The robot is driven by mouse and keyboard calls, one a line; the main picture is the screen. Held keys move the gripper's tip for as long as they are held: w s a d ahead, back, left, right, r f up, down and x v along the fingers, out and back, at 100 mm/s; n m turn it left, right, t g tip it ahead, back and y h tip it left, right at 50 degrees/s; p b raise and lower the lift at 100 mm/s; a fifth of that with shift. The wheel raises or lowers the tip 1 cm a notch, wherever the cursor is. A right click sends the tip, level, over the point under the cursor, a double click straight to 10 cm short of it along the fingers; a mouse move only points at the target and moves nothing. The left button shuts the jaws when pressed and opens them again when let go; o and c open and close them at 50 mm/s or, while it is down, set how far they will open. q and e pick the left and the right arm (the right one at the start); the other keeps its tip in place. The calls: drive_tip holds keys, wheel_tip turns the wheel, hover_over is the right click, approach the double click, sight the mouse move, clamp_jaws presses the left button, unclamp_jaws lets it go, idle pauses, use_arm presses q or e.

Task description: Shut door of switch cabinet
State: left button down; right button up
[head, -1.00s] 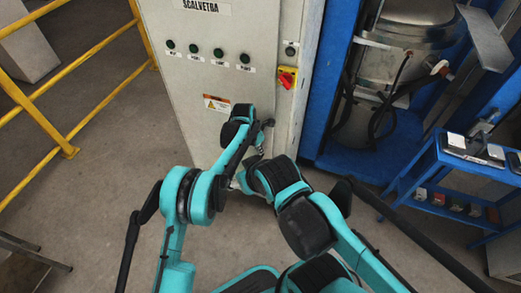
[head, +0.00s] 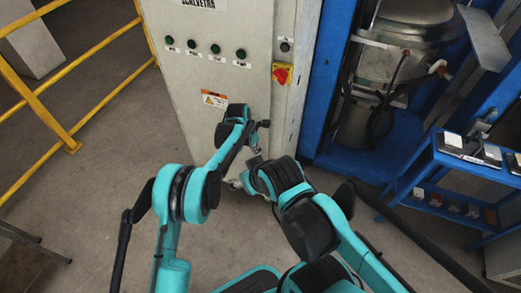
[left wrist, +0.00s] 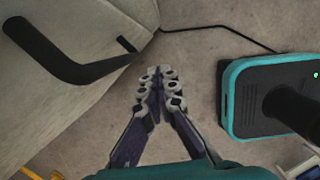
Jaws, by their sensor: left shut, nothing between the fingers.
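The switch cabinet (head: 180,90) is a tall pale grey box at the top centre of the head view. Its front carries a row of green buttons, a warning label and a red and yellow rotary switch (head: 281,73). The front looks flush, but I cannot tell whether the door is fully shut. My left gripper (head: 256,154) is low in front of the cabinet. In the left wrist view its fingers (left wrist: 160,80) are together and empty, apart from the pale cabinet side (left wrist: 50,115). A black bent bar (left wrist: 70,68) stands by that side. My right gripper is largely hidden by its arm.
A yellow railing (head: 40,95) stands left of the cabinet. A blue machine frame (head: 322,100) with a metal vessel (head: 385,75) stands close on its right. A blue cart (head: 430,190) is at the right. Bare floor (head: 110,170) lies at left.

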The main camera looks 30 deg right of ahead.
use_arm(q)
drive_tip(key=s+p+v, duration=0.2)
drive_tip(key=p+v, duration=0.1)
drive_tip(key=v, duration=0.6)
drive_tip(key=shift+r+p, duration=0.35)
drive_tip(key=shift+r, duration=0.05)
use_arm(e)
drive_tip(key=r, duration=0.3)
drive_tip(key=shift+s+r, duration=0.25)
